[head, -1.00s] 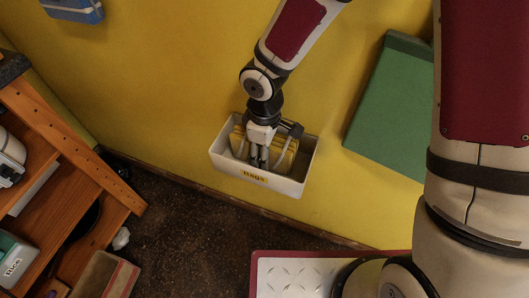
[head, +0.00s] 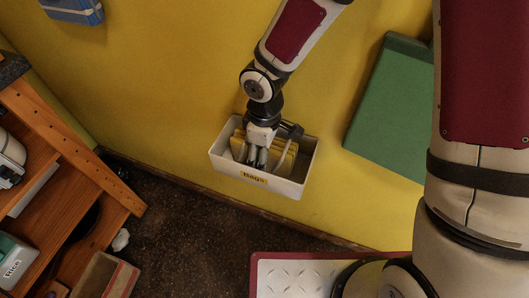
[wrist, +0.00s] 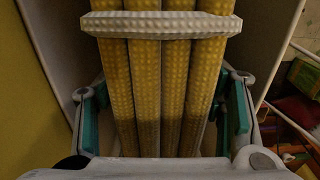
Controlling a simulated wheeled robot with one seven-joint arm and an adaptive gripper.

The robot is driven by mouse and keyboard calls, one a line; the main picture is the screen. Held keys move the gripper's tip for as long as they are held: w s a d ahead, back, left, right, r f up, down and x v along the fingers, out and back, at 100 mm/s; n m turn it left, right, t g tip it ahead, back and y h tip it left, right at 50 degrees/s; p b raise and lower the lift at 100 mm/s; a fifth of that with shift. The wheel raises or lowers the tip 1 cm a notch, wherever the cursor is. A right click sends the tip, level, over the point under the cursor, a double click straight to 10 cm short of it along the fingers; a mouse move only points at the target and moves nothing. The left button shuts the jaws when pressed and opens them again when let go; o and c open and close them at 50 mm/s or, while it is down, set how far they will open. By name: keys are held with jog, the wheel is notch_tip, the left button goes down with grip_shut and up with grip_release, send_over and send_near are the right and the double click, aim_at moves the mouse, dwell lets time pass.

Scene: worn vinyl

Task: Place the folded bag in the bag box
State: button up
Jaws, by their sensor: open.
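The bag box (head: 217,164) is a white open bin with a "Bags" label, mounted on the yellow wall in the head view. Several yellow textured folded bags (head: 286,160) stand side by side in it. In the wrist view the yellow bags (wrist: 145,90) run side by side, with a pale band (wrist: 160,24) across them. I cannot tell which one is the task's folded bag. My gripper (head: 257,158) points down into the box. In the wrist view my gripper (wrist: 160,100) is open, with teal-padded fingers on either side of the bags.
A green panel (head: 392,110) is on the wall to the right. A wooden shelf unit (head: 75,145) stands at the left with a "Rice" container (head: 14,268). A blue object (head: 75,10) hangs at the upper left. Dark floor (head: 190,240) lies clear below the box.

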notch_tip(320, 180, up, 12)
jog(key=p, duration=0.3)
jog(key=shift+f+p, duration=0.25)
jog(key=shift+p, duration=0.05)
